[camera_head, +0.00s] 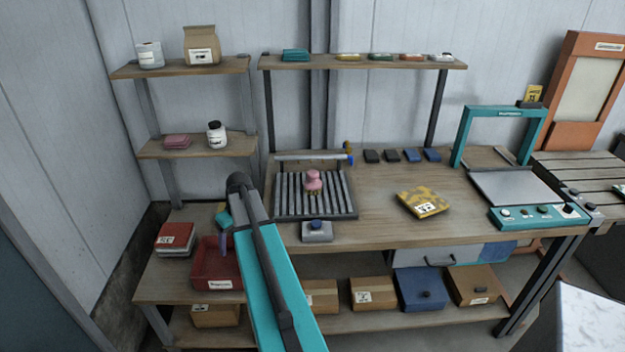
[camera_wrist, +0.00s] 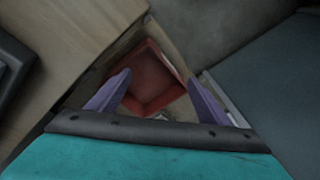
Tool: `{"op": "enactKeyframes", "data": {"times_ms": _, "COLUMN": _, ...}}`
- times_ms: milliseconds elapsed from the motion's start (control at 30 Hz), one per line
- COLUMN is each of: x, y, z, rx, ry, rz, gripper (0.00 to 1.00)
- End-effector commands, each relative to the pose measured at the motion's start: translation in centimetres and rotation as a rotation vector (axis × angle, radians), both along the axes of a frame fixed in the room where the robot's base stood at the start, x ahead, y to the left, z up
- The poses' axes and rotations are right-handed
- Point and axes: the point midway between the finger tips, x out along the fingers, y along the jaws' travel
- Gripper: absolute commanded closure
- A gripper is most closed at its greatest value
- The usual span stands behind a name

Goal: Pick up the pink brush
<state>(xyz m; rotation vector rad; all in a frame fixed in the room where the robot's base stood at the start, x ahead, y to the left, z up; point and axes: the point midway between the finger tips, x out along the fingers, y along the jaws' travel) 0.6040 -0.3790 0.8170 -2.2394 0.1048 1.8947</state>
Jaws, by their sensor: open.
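The pink brush (camera_head: 313,181) stands on the dark slatted rack in the middle of the workbench in the head view. My gripper (camera_head: 226,230) is to the left of it and lower, over the red bin at the bench's left end. In the wrist view my gripper (camera_wrist: 158,98) shows two purple fingers spread apart, with nothing between them but the view down to the red bin. The brush is not visible in the wrist view.
The red bin (camera_head: 208,268) stands on the lower left bench beside red boxes (camera_head: 176,238). A yellow patterned block (camera_head: 423,203) lies to the right. Shelves rise behind.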

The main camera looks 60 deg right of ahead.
Motion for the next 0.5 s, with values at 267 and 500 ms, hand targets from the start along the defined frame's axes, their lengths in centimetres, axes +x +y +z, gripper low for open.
{"op": "enactKeyframes", "data": {"times_ms": 267, "x": -1.4, "y": -10.2, "z": 11.3, "rx": -0.061, "ry": -0.100, "rz": -0.037, "gripper": 0.28}}
{"op": "enactKeyframes", "data": {"times_ms": 500, "x": -6.2, "y": -19.0, "z": 16.3, "rx": -0.094, "ry": -0.147, "rz": -0.068, "gripper": 0.28}}
